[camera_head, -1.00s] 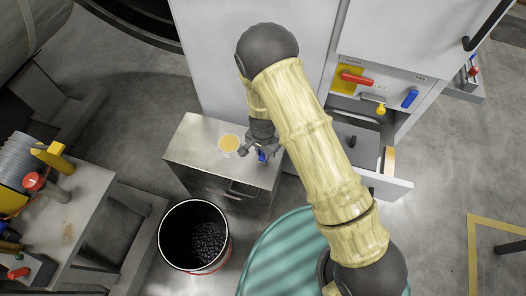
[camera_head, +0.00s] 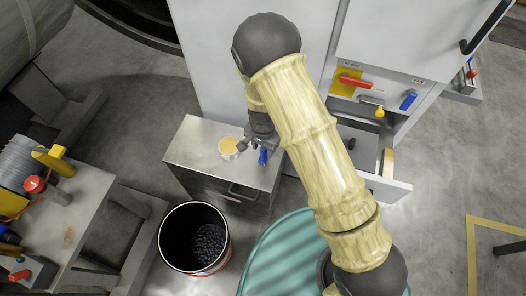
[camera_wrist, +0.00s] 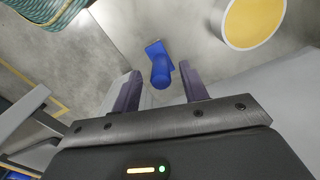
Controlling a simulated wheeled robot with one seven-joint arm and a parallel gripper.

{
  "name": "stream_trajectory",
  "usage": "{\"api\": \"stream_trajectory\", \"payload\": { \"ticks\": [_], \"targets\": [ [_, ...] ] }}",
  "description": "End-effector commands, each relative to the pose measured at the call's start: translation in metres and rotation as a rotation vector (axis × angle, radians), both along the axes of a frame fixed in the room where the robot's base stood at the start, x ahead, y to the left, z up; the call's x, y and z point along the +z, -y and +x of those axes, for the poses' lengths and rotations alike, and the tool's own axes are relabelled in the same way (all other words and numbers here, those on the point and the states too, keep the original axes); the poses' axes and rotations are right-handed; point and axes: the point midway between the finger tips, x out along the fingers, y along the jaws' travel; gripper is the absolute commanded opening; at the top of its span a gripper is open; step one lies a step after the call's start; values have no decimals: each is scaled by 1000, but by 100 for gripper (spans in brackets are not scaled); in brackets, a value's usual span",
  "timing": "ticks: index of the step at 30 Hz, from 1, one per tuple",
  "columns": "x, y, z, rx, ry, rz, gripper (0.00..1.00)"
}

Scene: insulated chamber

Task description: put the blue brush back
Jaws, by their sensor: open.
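The blue brush (camera_head: 263,156) is on the metal cabinet top (camera_head: 195,141), near its right side. In the wrist view the brush (camera_wrist: 159,66) shows a rounded blue end toward me and a flatter part beyond it. My gripper (camera_head: 257,149) is open above the cabinet top, close to the brush. In the wrist view the brush lies between and just beyond the two dark fingertips, with gaps on both sides. I cannot tell how far below the fingertips it is.
A round tub with yellow contents (camera_head: 229,147) stands left of the brush, close to my gripper. A black bin (camera_head: 182,232) is in front of the cabinet. An open drawer (camera_head: 389,185) and a panel with coloured handles (camera_head: 372,92) are at right.

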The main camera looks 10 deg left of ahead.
Motion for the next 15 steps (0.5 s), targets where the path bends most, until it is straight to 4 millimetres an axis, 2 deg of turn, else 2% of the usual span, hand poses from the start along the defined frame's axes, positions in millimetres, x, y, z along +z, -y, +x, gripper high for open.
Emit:
{"api": "stream_trajectory", "payload": {
  "ticks": [1,3,9,15],
  "targets": [
    [13,-1,0,2,2,2,44],
    [27,-1,0,2,2,2,44],
    [62,0,0,1,2,2,44],
    [75,0,0,1,-1,-1,44]
  ]
}}
